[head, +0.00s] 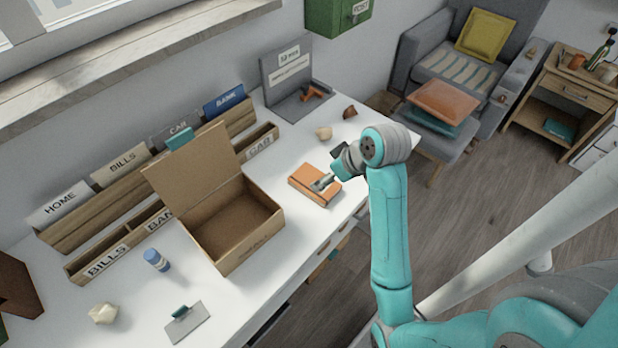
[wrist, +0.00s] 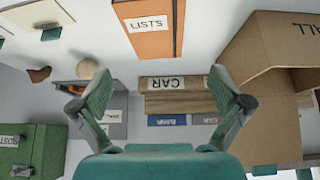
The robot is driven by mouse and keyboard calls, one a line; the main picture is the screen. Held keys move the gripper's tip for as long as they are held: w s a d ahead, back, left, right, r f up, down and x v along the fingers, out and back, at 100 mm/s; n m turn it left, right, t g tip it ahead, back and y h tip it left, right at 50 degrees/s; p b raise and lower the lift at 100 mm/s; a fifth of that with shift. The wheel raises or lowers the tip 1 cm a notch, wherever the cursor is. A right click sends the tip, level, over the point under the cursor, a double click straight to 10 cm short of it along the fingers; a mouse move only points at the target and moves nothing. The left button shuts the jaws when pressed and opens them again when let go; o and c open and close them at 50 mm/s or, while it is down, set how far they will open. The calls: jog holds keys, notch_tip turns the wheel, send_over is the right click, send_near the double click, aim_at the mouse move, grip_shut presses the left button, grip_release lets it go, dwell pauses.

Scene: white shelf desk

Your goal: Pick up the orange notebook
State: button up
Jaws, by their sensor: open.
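The orange notebook (head: 303,179) lies flat on the white desk, right of the open cardboard box. It also shows at the top of the wrist view (wrist: 152,44), with a white LISTS label on it. My gripper (head: 322,183) is at the notebook's right part in the head view, overlapping it; whether they touch I cannot tell. In the wrist view my gripper (wrist: 160,88) has its two teal fingers spread wide with nothing between them. The notebook appears beyond the fingertips there.
The open cardboard box (head: 203,236) stands left of the notebook. A pale lump (head: 323,133) and a brown piece (head: 349,112) lie behind it. Labelled wooden file holders (head: 85,228) line the back. A blue bottle (head: 157,260) stands at front left. The desk's right edge is close to the notebook.

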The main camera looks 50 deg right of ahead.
aim_at(323, 173)
jog(key=w+f, duration=0.1)
jog(key=w+d+f, duration=0.1)
jog(key=w+f, duration=0.1)
jog(key=shift+f, duration=0.15)
jog(key=x, duration=0.4)
jog(key=shift+s+a+f, duration=0.2)
jog(key=shift+s+f, duration=0.15)
jog(key=shift+f, duration=0.05)
jog(key=shift+w+f, duration=0.3)
jog(key=shift+f, duration=0.2)
jog(key=c, duration=1)
